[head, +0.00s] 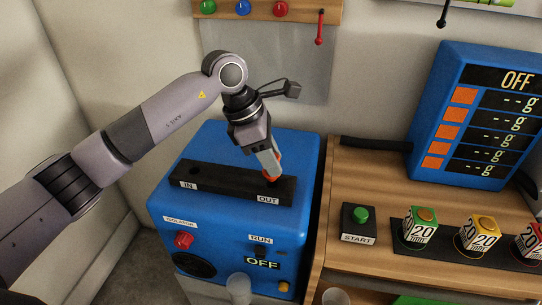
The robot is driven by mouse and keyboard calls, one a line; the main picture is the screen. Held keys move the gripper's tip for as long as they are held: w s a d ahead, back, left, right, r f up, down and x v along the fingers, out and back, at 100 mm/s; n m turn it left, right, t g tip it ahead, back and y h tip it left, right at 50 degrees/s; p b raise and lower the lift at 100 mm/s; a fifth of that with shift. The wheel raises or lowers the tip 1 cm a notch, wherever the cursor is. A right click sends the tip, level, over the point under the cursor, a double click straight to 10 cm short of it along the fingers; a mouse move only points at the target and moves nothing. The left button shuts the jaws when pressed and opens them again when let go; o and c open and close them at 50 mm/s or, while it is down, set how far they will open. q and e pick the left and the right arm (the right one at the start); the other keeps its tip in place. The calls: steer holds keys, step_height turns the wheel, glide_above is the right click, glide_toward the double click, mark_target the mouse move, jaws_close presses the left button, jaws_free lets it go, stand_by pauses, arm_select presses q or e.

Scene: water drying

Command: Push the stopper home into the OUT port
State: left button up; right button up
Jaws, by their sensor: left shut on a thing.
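The blue machine (225,237) carries a black port strip (225,183) on its top. The IN port (194,170) is at the strip's left end and looks like an empty dark hole. The OUT port is at the right end, above its OUT label (268,199). My left gripper (273,177) points down over the OUT port and is shut on the stopper (278,157), of which only a little red shows beside the fingers. The stopper's lower end and how deep it sits are hidden. My right gripper is not in view.
The machine's front has a red isolator knob (184,239) and an OFF display (262,263). At right, a wooden bench holds a START button (359,224), several numbered blocks (421,225) and a blue display panel (478,115).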

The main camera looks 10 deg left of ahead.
arm_select(q)
steer(key=shift+f+b, duration=1.4)
steer(key=shift+f, duration=0.35)
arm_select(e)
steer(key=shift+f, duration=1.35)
arm_select(q)
steer(key=o, duration=1.1)
steer(key=shift+r, duration=0.1)
steer(key=shift+a+r, duration=0.1)
steer(key=shift+r, duration=0.15)
steer(key=v, duration=0.6)
steer(key=shift+r, duration=0.3)
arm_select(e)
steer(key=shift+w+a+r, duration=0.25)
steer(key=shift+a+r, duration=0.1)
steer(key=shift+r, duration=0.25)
arm_select(q)
steer(key=shift+s+a, duration=0.1)
steer(key=shift+s, duration=0.05)
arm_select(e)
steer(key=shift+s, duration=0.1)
